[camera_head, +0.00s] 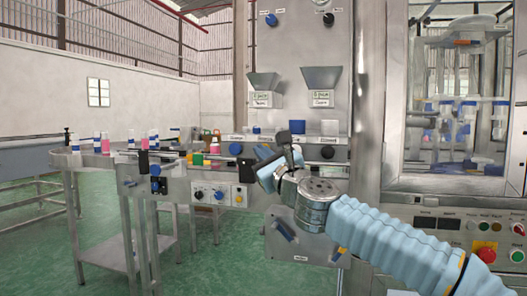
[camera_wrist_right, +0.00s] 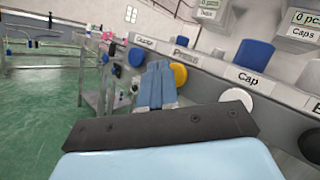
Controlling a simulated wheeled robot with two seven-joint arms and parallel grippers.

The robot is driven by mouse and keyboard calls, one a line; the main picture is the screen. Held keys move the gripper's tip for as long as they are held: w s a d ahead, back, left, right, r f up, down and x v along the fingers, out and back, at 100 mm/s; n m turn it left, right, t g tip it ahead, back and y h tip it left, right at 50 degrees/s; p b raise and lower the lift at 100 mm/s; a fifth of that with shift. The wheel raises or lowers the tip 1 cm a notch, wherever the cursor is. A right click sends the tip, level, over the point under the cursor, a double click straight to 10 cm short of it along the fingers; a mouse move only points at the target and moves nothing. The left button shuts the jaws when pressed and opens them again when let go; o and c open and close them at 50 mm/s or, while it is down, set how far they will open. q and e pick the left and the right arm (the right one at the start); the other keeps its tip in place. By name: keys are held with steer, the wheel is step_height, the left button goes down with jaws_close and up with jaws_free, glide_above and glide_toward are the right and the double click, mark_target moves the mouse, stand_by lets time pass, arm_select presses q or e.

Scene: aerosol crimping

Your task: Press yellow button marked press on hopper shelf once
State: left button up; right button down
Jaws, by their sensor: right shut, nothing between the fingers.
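The yellow button (camera_wrist_right: 179,74) sits on the grey hopper shelf front, under a label reading "Press", in the right wrist view. My right gripper (camera_wrist_right: 158,68) is shut and empty. Its light blue fingertips appear just left of the yellow button and overlap its left edge in the picture; I cannot tell whether they touch it. In the head view my right gripper (camera_head: 263,153) is in front of the shelf between a blue and a black button, and the yellow button is hidden behind it. My left gripper is not in view.
In the wrist view a blue button (camera_wrist_right: 136,57) is left of the yellow one and a white button (camera_wrist_right: 237,97) right, under "Cap". Blue caps (camera_wrist_right: 255,54) stand on the shelf. In the head view a conveyor with bottles (camera_head: 105,144) is at left.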

steer(key=shift+w, duration=0.2)
steer(key=shift+w+d, duration=0.2)
steer(key=shift+w, duration=0.3)
stand_by(0.7)
stand_by(0.4)
steer(key=shift+s+a+b, duration=0.3)
steer(key=shift+s+b, duration=0.05)
steer(key=shift+s, duration=0.55)
steer(key=shift+s+a+b, duration=0.25)
steer(key=shift+s+b, duration=0.05)
steer(key=shift+s, duration=0.5)
steer(key=shift+s+a+b, duration=0.25)
steer(key=shift+s+b, duration=0.1)
steer(key=shift+s, duration=0.45)
steer(key=shift+s+a+b, duration=0.25)
steer(key=shift+s+b, duration=0.05)
steer(key=shift+s, duration=0.5)
